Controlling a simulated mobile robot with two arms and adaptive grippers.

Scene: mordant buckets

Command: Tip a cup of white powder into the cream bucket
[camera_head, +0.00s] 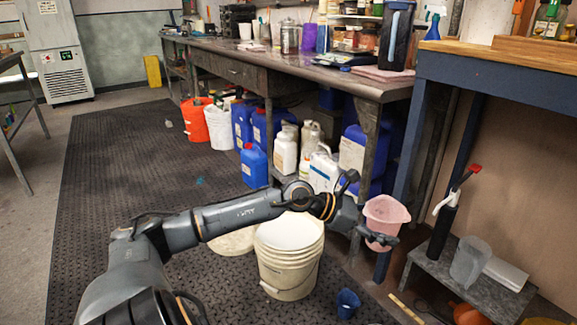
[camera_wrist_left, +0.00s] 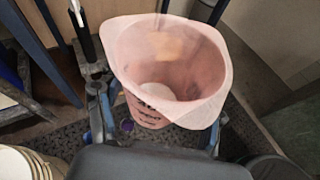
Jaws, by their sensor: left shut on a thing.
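My left gripper (camera_head: 380,238) is shut on a pink translucent cup (camera_head: 386,212) and holds it upright in the air, right of the cream bucket. In the left wrist view the cup (camera_wrist_left: 205,100) sits between the two fingers (camera_wrist_left: 158,122), with its wide mouth open and a pale patch of powder (camera_wrist_left: 157,91) at its bottom. The cream bucket (camera_head: 285,275) stands on the dark mat, partly behind my left arm. Its mouth faces up, and its inside looks pale. Ribbed cream rims (camera_wrist_left: 22,165) show at the lower left of the wrist view. My right gripper is not in view.
A second cream container (camera_head: 234,241) is partly hidden behind my arm. A small blue cup (camera_head: 347,302) stands on the mat. Jugs and canisters line the workbench (camera_head: 300,72).

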